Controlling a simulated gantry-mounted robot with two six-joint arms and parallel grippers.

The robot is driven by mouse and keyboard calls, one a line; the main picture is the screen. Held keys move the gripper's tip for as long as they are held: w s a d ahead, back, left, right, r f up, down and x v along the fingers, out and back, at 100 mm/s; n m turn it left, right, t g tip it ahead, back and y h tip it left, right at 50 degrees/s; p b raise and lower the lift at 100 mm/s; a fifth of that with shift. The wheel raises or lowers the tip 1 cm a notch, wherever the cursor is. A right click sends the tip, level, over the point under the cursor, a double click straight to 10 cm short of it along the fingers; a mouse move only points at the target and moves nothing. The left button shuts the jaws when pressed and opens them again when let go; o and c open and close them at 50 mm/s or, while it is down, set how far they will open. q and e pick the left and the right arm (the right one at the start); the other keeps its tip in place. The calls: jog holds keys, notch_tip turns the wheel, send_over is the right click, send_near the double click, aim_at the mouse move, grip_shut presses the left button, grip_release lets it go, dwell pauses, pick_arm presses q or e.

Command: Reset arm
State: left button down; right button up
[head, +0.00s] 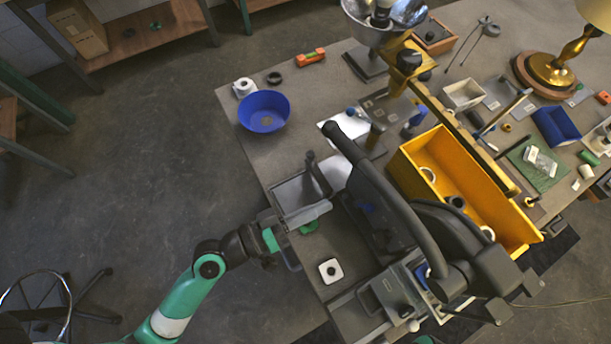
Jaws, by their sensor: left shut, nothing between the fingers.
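My left arm comes in from the bottom left, teal and white with a dark wrist. My left gripper (285,245) is at the table's left edge, beside a grey open box (298,200). It appears shut with nothing held, though its fingertips are small and partly lost against the dark parts around them. My right gripper is not in view. A brass lamp (558,70) with a pale shade stands on a round wooden base at the top right.
A large dark machine with a curved handle (385,190) fills the middle front of the table (285,140). A yellow bin (425,150) lies behind it. A blue bowl (264,111) stands near the left edge. Open floor (130,180) lies left.

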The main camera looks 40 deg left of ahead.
pick_arm(q)
jog(key=v, duration=0.2)
jog(key=shift+s+a, duration=0.15)
jog(key=shift+s, duration=0.05)
jog(key=shift+w+r, duration=0.1)
dwell(0.3)
